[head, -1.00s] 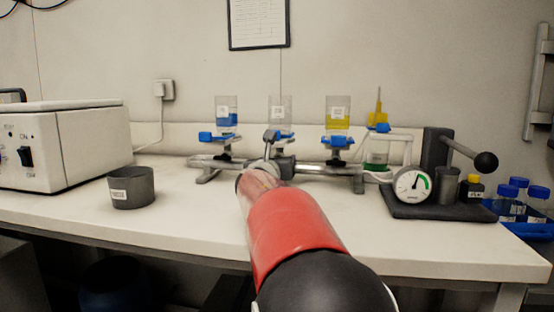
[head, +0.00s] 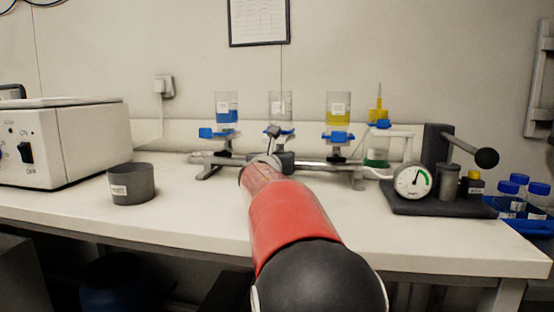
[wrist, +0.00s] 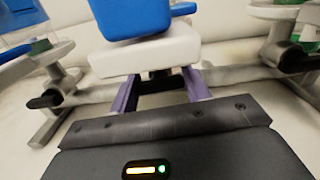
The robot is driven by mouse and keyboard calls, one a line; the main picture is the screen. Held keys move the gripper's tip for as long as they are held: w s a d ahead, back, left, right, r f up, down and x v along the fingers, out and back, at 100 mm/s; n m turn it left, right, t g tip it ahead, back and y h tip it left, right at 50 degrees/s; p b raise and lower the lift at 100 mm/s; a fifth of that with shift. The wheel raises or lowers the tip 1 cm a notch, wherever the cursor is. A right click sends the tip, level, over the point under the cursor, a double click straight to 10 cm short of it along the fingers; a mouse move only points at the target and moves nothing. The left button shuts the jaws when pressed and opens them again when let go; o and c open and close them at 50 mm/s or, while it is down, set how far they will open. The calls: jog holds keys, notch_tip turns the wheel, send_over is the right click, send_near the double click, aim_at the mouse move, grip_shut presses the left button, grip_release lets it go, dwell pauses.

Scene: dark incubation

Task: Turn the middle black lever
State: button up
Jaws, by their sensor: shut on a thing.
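Three clear cups stand in a row on a metal manifold rail: a blue-filled left cup (head: 226,108), a clear middle cup (head: 281,105) and a yellow-filled right cup (head: 338,108). My gripper (wrist: 161,78) is at the middle valve, its two purple fingers on either side under a white block (wrist: 145,50) with a blue part (wrist: 132,18) above. The left black lever (wrist: 45,102) and right black lever (wrist: 293,61) show on either side. My arm covers the gripper in the head view.
A grey beaker (head: 131,184) stands left on the bench, beside a white instrument box (head: 70,140). On the right are a gauge (head: 413,181) on a black base, a ball-ended handle (head: 486,158) and blue-capped bottles (head: 510,190).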

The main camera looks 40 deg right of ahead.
jog(key=shift+m, duration=0.3)
jog(key=shift+c, duration=0.2)
jog(key=o, duration=1)
jog(key=b+v, duration=0.1)
jog(key=v, duration=0.6)
jog(key=shift+s+a, duration=0.3)
